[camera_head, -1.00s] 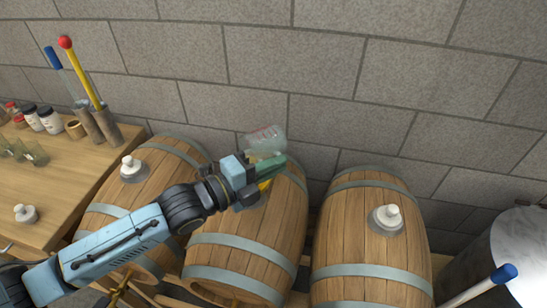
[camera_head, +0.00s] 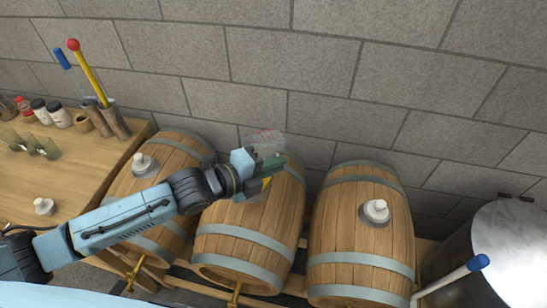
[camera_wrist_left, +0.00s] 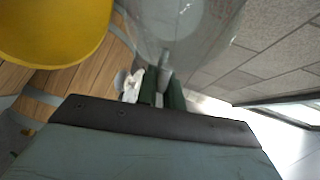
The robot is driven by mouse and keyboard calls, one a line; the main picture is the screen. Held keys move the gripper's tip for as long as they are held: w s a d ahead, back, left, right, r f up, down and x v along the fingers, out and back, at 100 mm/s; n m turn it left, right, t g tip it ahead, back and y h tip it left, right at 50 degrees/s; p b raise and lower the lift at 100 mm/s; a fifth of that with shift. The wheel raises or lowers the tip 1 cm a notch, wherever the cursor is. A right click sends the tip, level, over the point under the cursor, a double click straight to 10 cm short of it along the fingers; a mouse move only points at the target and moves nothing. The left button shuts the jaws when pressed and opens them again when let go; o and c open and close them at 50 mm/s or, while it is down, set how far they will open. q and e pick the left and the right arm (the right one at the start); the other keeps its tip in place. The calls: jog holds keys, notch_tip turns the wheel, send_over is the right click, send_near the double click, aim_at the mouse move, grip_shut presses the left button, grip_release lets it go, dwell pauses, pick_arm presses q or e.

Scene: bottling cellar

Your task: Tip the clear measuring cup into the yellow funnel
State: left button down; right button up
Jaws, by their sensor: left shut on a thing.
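The yellow funnel (camera_head: 267,183) shows just below the gripper on the middle barrel, mostly hidden by the gripper. In the left wrist view, the funnel (camera_wrist_left: 55,25) fills the upper left and the cup (camera_wrist_left: 190,28) is beside it at the top centre. The cup's exact tilt and any contents are unclear. My right gripper is not in view.
Barrels with white stoppers stand left (camera_head: 143,165) and right (camera_head: 375,212) of the middle barrel (camera_head: 240,245). A wooden table (camera_head: 75,185) with jars is at the left. A metal vessel (camera_head: 515,245) is at the right. The stone wall stands close behind the cup.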

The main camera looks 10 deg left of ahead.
aim_at(274, 154)
pick_arm(q)
jog(key=shift+r+g+y+p, duration=0.45)
jog(key=shift+g+y+p, duration=0.15)
jog(key=shift+p, duration=1.4)
jog(key=shift+r+g+y+p, duration=0.2)
jog(key=shift+g+y+p, duration=0.2)
jog(key=shift+p, duration=0.6)
jog(key=shift+w+r+g+y, duration=0.1)
jog(key=shift+r+g+y, duration=0.1)
jog(key=shift+g+y, duration=0.7)
jog(key=shift+d+r+g+y, duration=0.1)
jog(key=shift+r+g+y, duration=0.15)
jog(key=shift+g+y, duration=0.35)
jog(key=shift+r+g+y, duration=0.2)
jog(key=shift+g+y, duration=0.4)
jog(key=shift+r+g+y, duration=0.2)
jog(key=shift+g+y, duration=0.4)
jog(key=shift+r+g+y, duration=0.2)
jog(key=shift+g+y, duration=0.4)
jog(key=shift+r+g+y, duration=0.2)
jog(key=shift+g+y, duration=0.6)
jog(key=shift+g, duration=0.1)
